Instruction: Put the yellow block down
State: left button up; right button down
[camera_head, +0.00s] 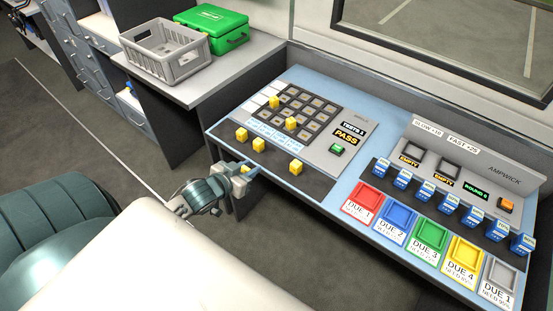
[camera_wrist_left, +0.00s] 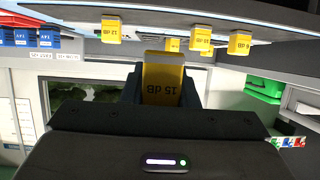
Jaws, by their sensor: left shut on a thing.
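My left gripper (camera_head: 247,171) is shut on a yellow block (camera_wrist_left: 161,80) marked 15 dB. It holds the block at the front edge of the blue-grey desk (camera_head: 340,189), near the panel with the slot grid. In the head view only a little of the held block (camera_head: 245,169) shows between the fingers. Other yellow blocks stand on the dark strip before the grid, including ones at the left (camera_head: 242,135), beside it (camera_head: 258,146) and further right (camera_head: 296,167). Two more sit in the grid, one at the back (camera_head: 274,102) and one nearer (camera_head: 291,124). My right gripper is not in view.
Coloured trays, such as the red one (camera_head: 364,200), and several blue blocks (camera_head: 403,179) are at the right. The strip between the yellow blocks has bare room. A grey crate (camera_head: 143,60) stands at the back left.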

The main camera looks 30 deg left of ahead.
pick_arm(q)
jog(key=shift+s+a+f, duration=0.3)
jog(key=shift+s+a, duration=0.2)
jog(key=shift+a, duration=0.2)
send_over(280, 157)
jog(key=s, duration=0.1)
jog(key=shift+a+f+p, duration=0.15)
jog(key=shift+f+p, duration=0.25)
jog(key=shift+f, duration=0.25)
jog(key=shift+w, duration=0.6)
notch_tip(280, 157, down, 2)
jog(key=shift+f+p, duration=0.25)
jog(key=shift+p, duration=0.3)
jog(key=shift+f, duration=0.4)
jog(key=shift+s, duration=0.1)
